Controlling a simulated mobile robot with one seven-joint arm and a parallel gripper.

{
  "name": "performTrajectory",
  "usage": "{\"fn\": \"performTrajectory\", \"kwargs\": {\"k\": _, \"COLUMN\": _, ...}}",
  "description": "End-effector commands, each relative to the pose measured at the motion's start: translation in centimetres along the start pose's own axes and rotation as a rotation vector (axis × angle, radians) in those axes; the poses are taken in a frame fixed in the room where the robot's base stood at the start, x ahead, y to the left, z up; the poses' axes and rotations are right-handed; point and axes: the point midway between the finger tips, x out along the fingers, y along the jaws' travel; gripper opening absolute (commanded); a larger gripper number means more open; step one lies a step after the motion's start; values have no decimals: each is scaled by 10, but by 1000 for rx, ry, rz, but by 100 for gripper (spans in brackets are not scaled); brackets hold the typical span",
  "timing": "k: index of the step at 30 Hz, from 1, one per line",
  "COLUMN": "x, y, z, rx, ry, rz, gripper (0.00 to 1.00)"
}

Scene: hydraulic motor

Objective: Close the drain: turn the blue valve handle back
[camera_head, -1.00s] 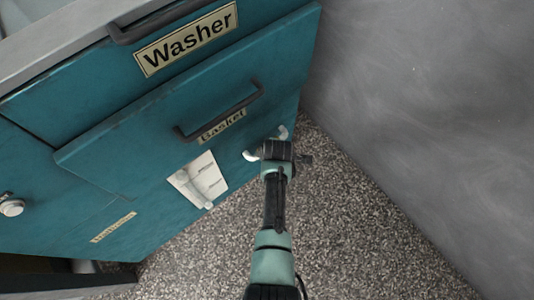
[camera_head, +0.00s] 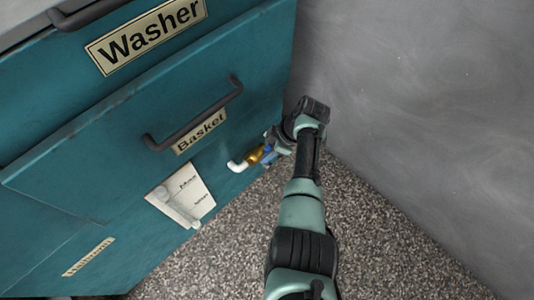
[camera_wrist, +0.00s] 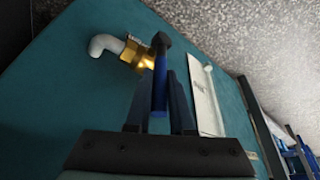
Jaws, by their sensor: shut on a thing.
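The blue valve handle (camera_wrist: 160,80) stands out from a brass valve (camera_wrist: 136,54) with a white elbow pipe (camera_wrist: 104,43) on the teal washer cabinet. My gripper (camera_wrist: 162,84) is shut on the handle, one finger on each side of it in the wrist view. In the head view the brass valve (camera_head: 254,156) and the white pipe (camera_head: 238,165) show low on the cabinet's right side. The blue handle (camera_head: 268,154) shows there only in part, beside my gripper (camera_head: 274,148); my wrist hides the rest.
The teal cabinet (camera_head: 90,140) carries a Washer label (camera_head: 146,33) and a dark handle above a Basket label (camera_head: 201,131). A paper sheet (camera_head: 186,195) is on its front, left of the valve. A grey wall (camera_head: 430,90) is at the right, with speckled floor (camera_head: 240,245) below.

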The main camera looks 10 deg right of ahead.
Motion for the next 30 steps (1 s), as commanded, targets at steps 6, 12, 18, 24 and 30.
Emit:
{"fn": "performTrajectory", "kwargs": {"k": 6, "x": 0, "y": 1, "z": 0, "rx": 4, "ry": 2, "rz": 4, "gripper": 0}}
{"fn": "performTrajectory", "kwargs": {"k": 12, "x": 0, "y": 1, "z": 0, "rx": 4, "ry": 2, "rz": 3, "gripper": 46}}
{"fn": "performTrajectory", "kwargs": {"k": 18, "x": 0, "y": 0, "z": 0, "rx": 3, "ry": 1, "rz": 3, "gripper": 51}}
{"fn": "performTrajectory", "kwargs": {"k": 24, "x": -6, "y": 0, "z": 0, "rx": 3, "ry": 1, "rz": 3, "gripper": 51}}
{"fn": "performTrajectory", "kwargs": {"k": 30, "x": -43, "y": 1, "z": -2, "rx": 3, "ry": 1, "rz": 6, "gripper": 51}}
